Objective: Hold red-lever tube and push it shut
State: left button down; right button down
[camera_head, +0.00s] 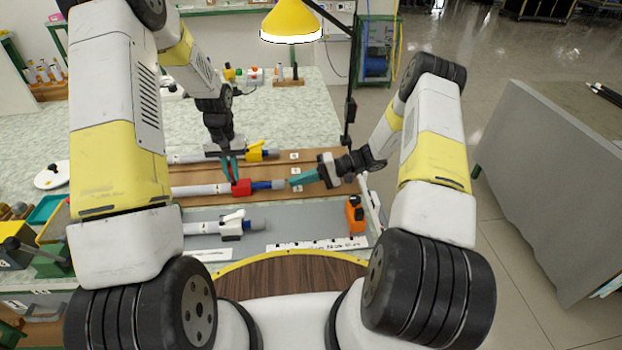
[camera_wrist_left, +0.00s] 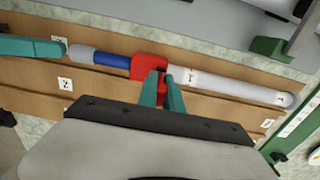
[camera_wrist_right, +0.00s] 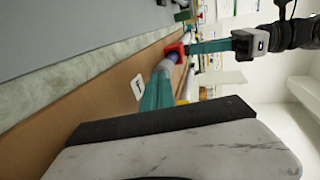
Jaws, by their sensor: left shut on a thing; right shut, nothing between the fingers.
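The red-lever tube lies along the brown board, with a white barrel (camera_head: 200,190), a red lever block (camera_head: 242,187), a blue section (camera_head: 262,185) and a grey end (camera_head: 279,184). My left gripper (camera_head: 231,178) is shut on the tube at its red block; the left wrist view shows the teal fingers (camera_wrist_left: 163,88) there, hiding part of the block. My right gripper (camera_head: 292,180) is shut and empty, its tips at the grey end (camera_wrist_left: 80,54). I cannot tell whether they touch. The right wrist view shows its fingers (camera_wrist_right: 158,84) in line with the tube.
A yellow-lever tube (camera_head: 258,152) lies behind, and a white-lever tube (camera_head: 232,225) lies in front on a grey mat. An orange device (camera_head: 354,214) stands at the right edge. A lamp (camera_head: 291,22) hangs above. A black post (camera_head: 350,110) rises behind my right gripper.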

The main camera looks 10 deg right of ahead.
aim_at(284, 181)
jog(key=shift+a, duration=0.35)
jog(key=a, duration=0.4)
jog(key=shift+a, duration=0.25)
jog(key=shift+d, duration=0.4)
jog(key=v, duration=0.8)
jog(key=f+v, duration=0.1)
jog(key=v, duration=0.4)
jog(key=shift+d, duration=0.25)
